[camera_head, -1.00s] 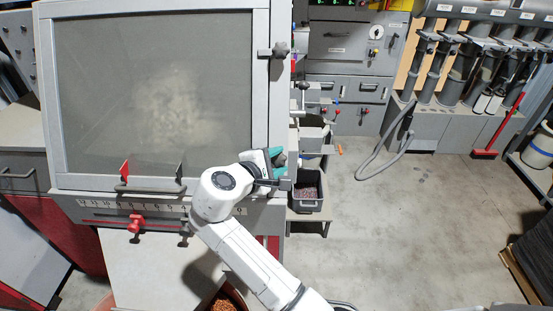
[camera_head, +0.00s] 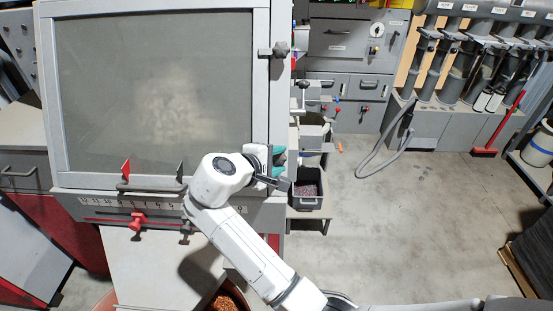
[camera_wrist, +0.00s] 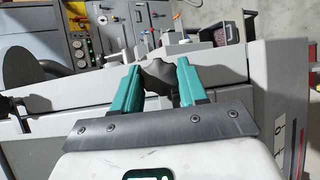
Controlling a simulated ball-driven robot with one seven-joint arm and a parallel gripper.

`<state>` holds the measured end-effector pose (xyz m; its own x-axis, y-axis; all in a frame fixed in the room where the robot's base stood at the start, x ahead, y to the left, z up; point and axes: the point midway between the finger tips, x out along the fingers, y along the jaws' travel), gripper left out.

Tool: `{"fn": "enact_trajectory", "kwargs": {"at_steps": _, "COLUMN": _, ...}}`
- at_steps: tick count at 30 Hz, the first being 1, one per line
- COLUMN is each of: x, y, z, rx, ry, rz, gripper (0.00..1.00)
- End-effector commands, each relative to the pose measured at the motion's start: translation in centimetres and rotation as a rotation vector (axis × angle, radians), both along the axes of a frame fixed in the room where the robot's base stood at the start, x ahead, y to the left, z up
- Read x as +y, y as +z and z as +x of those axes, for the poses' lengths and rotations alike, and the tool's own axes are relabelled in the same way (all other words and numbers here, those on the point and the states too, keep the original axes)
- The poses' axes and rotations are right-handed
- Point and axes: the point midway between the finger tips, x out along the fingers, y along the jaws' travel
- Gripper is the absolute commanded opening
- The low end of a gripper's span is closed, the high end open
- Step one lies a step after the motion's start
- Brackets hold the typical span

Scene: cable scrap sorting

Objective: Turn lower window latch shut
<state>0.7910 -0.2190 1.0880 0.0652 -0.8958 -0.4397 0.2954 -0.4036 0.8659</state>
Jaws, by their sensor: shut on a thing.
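The large framed window (camera_head: 262,110) is closed over the grey machine in the head view. Its upper latch (camera_head: 279,49) sits on the right side of the frame, with its bar pointing left across the frame edge. My gripper (camera_head: 279,157), with teal fingers, is at the lower right corner of the frame. In the wrist view my gripper (camera_wrist: 159,80) is shut on the dark knob of the lower latch (camera_wrist: 160,74), one finger on each side. The rest of the lower latch is mostly hidden by my fingers and wrist, so its exact angle cannot be told.
A dark handle bar (camera_head: 150,187) and a red knob (camera_head: 138,222) are left of my wrist, along the machine's front. A dark bin (camera_head: 307,190) of granules stands right of the gripper. A grey hose (camera_head: 385,153) lies on otherwise open floor at the right.

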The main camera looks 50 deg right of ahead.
Motion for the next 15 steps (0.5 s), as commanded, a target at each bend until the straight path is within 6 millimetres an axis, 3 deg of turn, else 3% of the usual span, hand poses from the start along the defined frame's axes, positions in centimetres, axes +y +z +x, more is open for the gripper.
{"fn": "enact_trajectory", "kwargs": {"at_steps": 8, "x": -0.01, "y": -0.08, "z": -0.04, "rx": 0.001, "ry": -0.001, "rz": 0.001, "gripper": 0.67}}
{"fn": "enact_trajectory", "kwargs": {"at_steps": 15, "x": 0.03, "y": -0.03, "z": -0.01, "rx": 0.0, "ry": 0.0, "rz": 0.0, "gripper": 0.68}}
